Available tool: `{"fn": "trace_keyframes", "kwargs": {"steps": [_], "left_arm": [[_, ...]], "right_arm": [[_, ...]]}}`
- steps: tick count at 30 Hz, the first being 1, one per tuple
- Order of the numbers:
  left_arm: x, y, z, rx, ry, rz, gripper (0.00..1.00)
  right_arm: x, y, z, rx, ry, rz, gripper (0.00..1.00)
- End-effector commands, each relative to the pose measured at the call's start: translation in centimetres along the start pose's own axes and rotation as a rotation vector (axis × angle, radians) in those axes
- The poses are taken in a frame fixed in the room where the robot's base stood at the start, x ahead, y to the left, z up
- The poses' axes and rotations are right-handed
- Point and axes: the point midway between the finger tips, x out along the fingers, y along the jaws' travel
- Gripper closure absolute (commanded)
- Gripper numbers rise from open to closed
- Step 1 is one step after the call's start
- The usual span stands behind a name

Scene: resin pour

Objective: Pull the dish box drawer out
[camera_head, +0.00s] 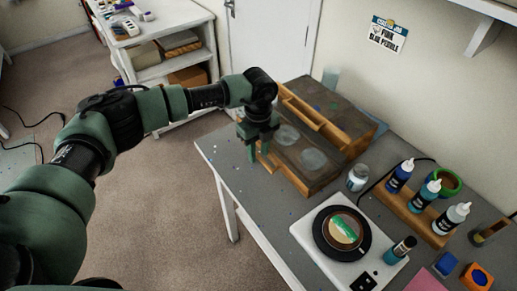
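The dish box (345,116) is a wooden box with a dark, paint-spotted top, standing at the back left of the grey table. Its lower front section (299,146), which looks like the drawer, has wooden edges and two pale round dishes (313,160) on a dark floor. How far it is out I cannot tell. My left gripper (261,150) points down at the left front corner of this section, close to its wooden edge. Its fingers look apart, but whether they hold the edge or a handle is unclear. My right gripper is not in view.
A scale (309,225) with a dark round dish (341,233) stands in front right. A glass jar (357,178) is near the box. A wooden rack (413,215) holds bottles. Floor (180,215) is free left of the table edge.

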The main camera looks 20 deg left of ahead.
Motion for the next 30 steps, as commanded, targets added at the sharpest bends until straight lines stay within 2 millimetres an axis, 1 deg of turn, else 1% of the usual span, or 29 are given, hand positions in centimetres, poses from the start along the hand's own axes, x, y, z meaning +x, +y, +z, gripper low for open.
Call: {"fn": "trace_keyframes", "kwargs": {"steps": [5, 6, 9, 30], "left_arm": [[0.07, 0.00, -0.01, 0.000, 0.000, 0.000, 0.69], [0.07, 0.01, -0.02, 0.000, 0.000, 0.000, 0.75], [0.06, 0.01, -0.02, 0.000, 0.001, 0.000, 1.00], [0.00, -0.01, -0.03, -0.001, 0.002, -0.001, 1.00]], "right_arm": [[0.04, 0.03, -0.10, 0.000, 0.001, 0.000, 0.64], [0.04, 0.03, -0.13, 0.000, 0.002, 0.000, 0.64], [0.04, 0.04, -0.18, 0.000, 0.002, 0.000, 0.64], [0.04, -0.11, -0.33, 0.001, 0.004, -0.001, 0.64]]}}
